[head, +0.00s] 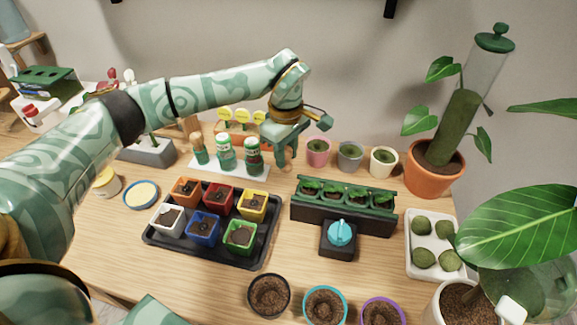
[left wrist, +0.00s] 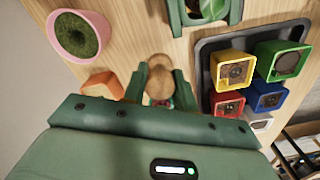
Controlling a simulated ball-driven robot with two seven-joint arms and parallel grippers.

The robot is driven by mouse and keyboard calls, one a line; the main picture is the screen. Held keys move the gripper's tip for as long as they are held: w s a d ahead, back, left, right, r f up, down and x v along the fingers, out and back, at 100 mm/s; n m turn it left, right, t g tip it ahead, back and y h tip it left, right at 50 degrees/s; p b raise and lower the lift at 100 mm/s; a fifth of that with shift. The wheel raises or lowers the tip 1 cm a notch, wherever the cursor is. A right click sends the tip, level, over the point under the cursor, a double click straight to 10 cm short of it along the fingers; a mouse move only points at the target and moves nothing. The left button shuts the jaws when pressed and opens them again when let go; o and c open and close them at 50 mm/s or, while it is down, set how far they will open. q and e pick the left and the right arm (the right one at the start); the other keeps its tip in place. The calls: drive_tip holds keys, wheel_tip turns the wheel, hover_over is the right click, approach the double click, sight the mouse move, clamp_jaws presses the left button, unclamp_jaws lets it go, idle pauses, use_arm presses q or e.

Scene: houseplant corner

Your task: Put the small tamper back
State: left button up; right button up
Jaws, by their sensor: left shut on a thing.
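My left gripper (head: 283,158) hangs above the table, between the white mat and the dark green planter. In the left wrist view my left gripper (left wrist: 159,90) is shut on a round, light-wood thing, seemingly the small tamper (left wrist: 160,84). Its lower end is hard to make out. In the head view the fingers hide most of it. A wood-topped tool (head: 199,150) stands upright at the left of the white mat (head: 228,173), beside green-labelled bottles (head: 225,152). My right gripper is not in view.
A black tray (head: 160,241) with several coloured pots lies in front of the gripper. The dark green planter (head: 310,216) is to the right. Pink (head: 318,151), grey and cream pots stand behind it. Bare wood shows between tray and planter.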

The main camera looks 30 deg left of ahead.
use_arm(q)
drive_tip(key=shift+w+a+f+b, duration=0.15)
drive_tip(key=shift+w+f, duration=0.25)
drive_tip(key=shift+f, duration=0.15)
drive_tip(key=shift+w+a+f+b, duration=0.15)
drive_tip(key=shift+w+f, duration=0.25)
drive_tip(key=shift+f, duration=0.1)
drive_tip(key=f, duration=0.1)
drive_tip(key=f+b, duration=0.1)
drive_tip(key=f, duration=0.1)
drive_tip(key=shift+w+a+f, duration=0.1)
drive_tip(key=shift+w+f, duration=0.1)
drive_tip(key=shift+f, duration=0.05)
drive_tip(key=shift+r, duration=0.1)
drive_tip(key=o, duration=1)
wheel_tip(320, 180, up, 12)
drive_tip(key=p, duration=0.3)
drive_tip(key=shift+s, duration=0.1)
